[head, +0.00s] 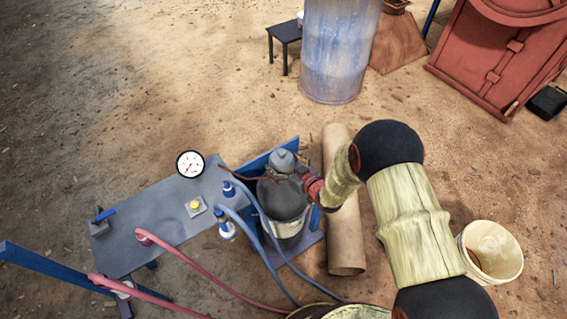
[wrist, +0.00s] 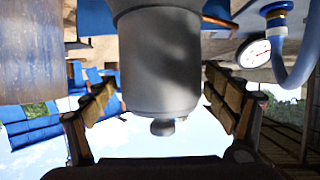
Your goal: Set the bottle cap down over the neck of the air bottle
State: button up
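The air bottle (head: 286,212) is a dark grey cylinder with a pale band, standing upright beside a blue stand. The bottle cap (head: 283,161) is a lighter grey dome with a small knob, sitting upright at the bottle's top. I cannot tell whether it is fully seated. In the wrist view, which is upside down, the cap (wrist: 160,70) fills the middle, knob at the bottom. My gripper (wrist: 159,88) is open, with one padded finger on each side of the cap and a visible gap at each. In the head view my gripper (head: 296,172) reaches the cap from the right. The neck is hidden.
A grey panel table (head: 150,215) with a pressure gauge (head: 190,164) stands left of the bottle. Blue hoses (head: 262,240) run close by the bottle. A tan pipe (head: 347,240) lies to the right. A bucket (head: 490,252) and blue drum (head: 338,50) stand farther off.

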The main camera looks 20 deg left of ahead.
jog(key=shift+o, duration=0.8)
jog(key=shift+s+d, duration=0.1)
jog(key=shift+d, duration=0.05)
jog(key=v, duration=1.1)
jog(key=shift+d+r, duration=0.2)
jog(key=shift+d, duration=0.1)
jog(key=shift+s, duration=0.15)
